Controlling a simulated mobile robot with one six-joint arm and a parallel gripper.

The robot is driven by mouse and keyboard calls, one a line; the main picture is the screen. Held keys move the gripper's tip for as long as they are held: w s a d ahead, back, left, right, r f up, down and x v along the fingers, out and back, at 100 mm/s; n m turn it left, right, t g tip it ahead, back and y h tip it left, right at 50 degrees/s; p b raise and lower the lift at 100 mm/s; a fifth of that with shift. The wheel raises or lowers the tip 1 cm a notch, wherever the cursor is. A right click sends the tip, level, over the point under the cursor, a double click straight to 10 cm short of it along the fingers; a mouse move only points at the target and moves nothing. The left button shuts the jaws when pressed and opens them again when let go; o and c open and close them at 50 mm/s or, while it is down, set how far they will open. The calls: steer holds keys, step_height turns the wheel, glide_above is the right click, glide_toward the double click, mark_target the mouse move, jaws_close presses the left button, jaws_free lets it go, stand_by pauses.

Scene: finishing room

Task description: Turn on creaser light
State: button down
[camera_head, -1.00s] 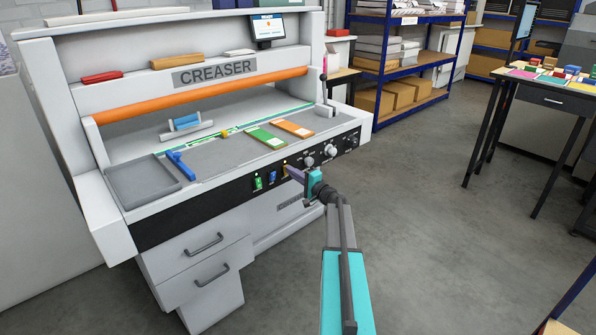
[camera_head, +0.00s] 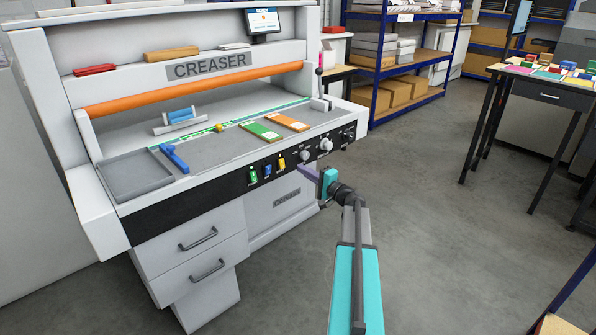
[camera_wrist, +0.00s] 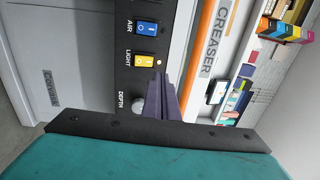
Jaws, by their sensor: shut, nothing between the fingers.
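The creaser (camera_head: 215,68) is a large white machine with a black control panel on its front edge. The yellow light switch (camera_head: 281,162) sits right of a blue switch (camera_head: 267,171) and a green switch (camera_head: 253,175).
The blue air switch (camera_wrist: 147,29) is beside the light switch. Round knobs (camera_head: 305,155) lie to its right. Drawers (camera_head: 198,240) are below left. A blue shelving rack (camera_head: 405,65) and a table (camera_head: 548,96) stand right, with open floor between.

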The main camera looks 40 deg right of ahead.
steer(key=s, duration=0.4)
steer(key=shift+r, duration=0.35)
steer(key=shift+w, duration=0.1)
